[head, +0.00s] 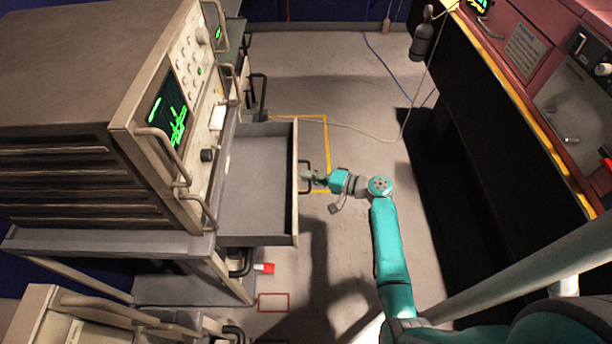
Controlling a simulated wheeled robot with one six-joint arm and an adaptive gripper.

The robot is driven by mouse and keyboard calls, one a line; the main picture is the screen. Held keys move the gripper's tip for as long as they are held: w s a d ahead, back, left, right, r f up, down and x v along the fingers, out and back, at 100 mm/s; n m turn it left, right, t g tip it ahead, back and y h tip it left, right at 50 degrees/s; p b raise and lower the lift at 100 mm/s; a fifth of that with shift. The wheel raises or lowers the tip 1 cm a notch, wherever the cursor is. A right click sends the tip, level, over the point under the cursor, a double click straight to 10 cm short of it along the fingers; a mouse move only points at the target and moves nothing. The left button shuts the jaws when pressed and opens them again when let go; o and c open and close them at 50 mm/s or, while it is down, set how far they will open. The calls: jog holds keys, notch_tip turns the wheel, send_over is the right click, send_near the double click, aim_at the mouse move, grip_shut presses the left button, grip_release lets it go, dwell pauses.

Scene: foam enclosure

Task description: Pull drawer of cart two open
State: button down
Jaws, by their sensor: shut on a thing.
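The drawer (258,192) of the cart sticks far out from under a large beige instrument with a green-trace screen. It looks empty, with a grey floor and thin walls. Its dark handle (302,166) is on the outer face of the drawer front. My gripper (312,178), at the end of the teal arm, is at this handle and shut on it. The fingers are small here and partly merge with the dark handle. The cart (165,244) stands at the left; no number on it can be read.
The instrument (75,85) has handles jutting from its front. Another cart (80,318) stands at the lower left. A red-and-white object (264,268) is below the drawer. A dark bench with pink panels (530,50) lines the right. A cable (385,138) crosses the otherwise open floor.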

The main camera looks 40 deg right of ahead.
jog(key=c, duration=1.3)
grip_release()
jog(key=shift+o, duration=0.2)
jog(key=v, duration=1.2)
